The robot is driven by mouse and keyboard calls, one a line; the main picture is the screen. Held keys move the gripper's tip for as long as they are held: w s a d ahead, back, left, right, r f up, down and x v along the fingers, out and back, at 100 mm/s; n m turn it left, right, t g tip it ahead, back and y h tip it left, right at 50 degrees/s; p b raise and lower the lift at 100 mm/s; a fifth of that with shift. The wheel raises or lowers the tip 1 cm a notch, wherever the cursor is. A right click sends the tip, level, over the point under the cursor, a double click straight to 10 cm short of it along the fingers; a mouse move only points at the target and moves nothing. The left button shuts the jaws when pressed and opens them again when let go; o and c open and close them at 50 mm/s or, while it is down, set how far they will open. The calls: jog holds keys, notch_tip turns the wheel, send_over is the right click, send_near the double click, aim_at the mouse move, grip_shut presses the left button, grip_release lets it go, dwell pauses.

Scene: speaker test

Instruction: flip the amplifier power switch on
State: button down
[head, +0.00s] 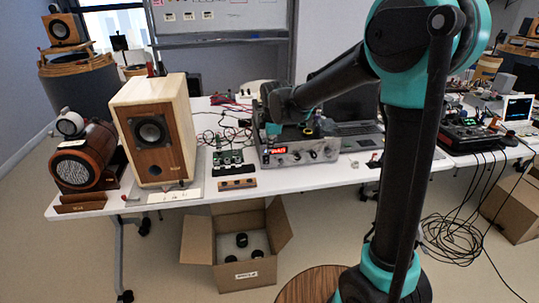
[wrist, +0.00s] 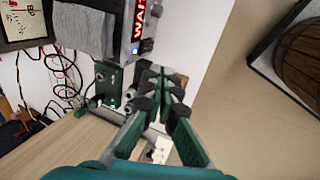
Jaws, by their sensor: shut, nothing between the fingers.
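The amplifier (head: 300,153) is a silver box with knobs and a red lit display on its front, standing on the white table. In the wrist view, part of its front (wrist: 142,38) shows at the top, with red characters and a small blue light. I cannot make out for certain which control is the power switch. My gripper (wrist: 158,78) is shut and empty, its dark fingertips just below the amplifier's front in the wrist view. I cannot tell whether they touch it. In the head view the arm's end is at the amplifier's left side, and the fingertips are not clear.
A large wooden speaker (head: 153,135) stands further left. Red and black cables lie behind. An open cardboard box (head: 237,240) is on the floor below the table (head: 330,176).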

jog(key=v, duration=0.3)
jog(key=shift+w+a+r, duration=0.1)
jog(key=shift+w+r, duration=0.15)
jog(key=shift+r, duration=0.05)
jog(key=s+d+f+m, duration=0.2)
jog(key=s+d+m, duration=0.3)
jog(key=d, duration=0.3)
jog(key=s+d+f+m, duration=0.3)
jog(key=s+d+m, duration=0.2)
jog(key=d, duration=0.3)
jog(key=s+d+f+m, duration=0.4)
jog(key=s+d+m, duration=0.1)
jog(key=s, duration=0.2)
jog(key=s+d+f+m+h, duration=0.1)
jog(key=s+d+f+m, duration=0.2)
jog(key=s+d+m, duration=0.2)
jog(key=s+m, duration=0.1)
jog(key=s, duration=0.2)
jog(key=shift+d+f, duration=0.2)
jog(key=shift+f, duration=0.2)
